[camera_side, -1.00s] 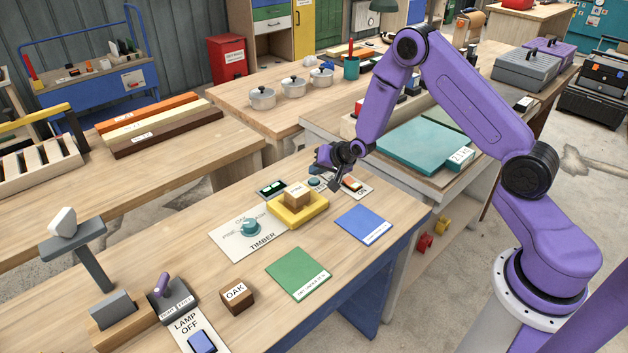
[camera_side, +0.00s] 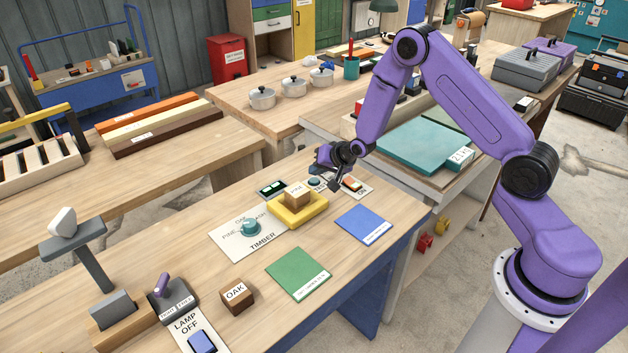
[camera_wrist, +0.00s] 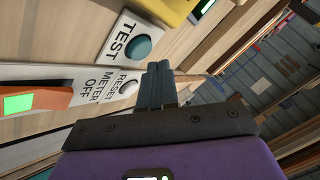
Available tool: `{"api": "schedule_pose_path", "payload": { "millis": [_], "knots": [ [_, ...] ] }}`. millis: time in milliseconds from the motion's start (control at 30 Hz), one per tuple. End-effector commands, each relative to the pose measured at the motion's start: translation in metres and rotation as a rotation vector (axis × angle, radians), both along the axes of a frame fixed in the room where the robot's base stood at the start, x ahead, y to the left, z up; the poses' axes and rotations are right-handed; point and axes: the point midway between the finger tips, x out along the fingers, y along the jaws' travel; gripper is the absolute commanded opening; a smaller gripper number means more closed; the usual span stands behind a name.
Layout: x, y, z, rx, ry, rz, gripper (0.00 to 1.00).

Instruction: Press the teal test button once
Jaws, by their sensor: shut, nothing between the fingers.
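The teal test button (camera_wrist: 138,46) sits on a white plate marked TEST in the wrist view. It also shows as a small teal disc in the side view (camera_side: 315,182), just left of my fingers. My gripper (camera_wrist: 158,66) is shut and empty. In the wrist view its fingertips appear just below and to the right of the button, and I see no contact. In the side view my gripper (camera_side: 337,184) is above the plates at the back of the bench.
A white RESET button (camera_wrist: 128,87) lies close to my fingers, with an orange switch (camera_wrist: 30,104) beyond. A yellow stand (camera_side: 285,216) holds a PINE block (camera_side: 297,195). A dark display (camera_side: 272,187) and TIMBER dial (camera_side: 250,226) are nearby. Blue (camera_side: 363,224) and green (camera_side: 298,272) mats lie flat.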

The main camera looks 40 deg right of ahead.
Motion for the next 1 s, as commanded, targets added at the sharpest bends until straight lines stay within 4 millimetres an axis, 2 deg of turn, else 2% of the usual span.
{"api": "schedule_pose_path", "payload": {
  "millis": [733,1000],
  "knots": [
    [0.0000,0.0000,-0.0002,0.000,0.000,0.000,0.00],
    [-0.0001,0.0003,-0.0073,0.000,0.001,0.001,0.00]
  ]
}}
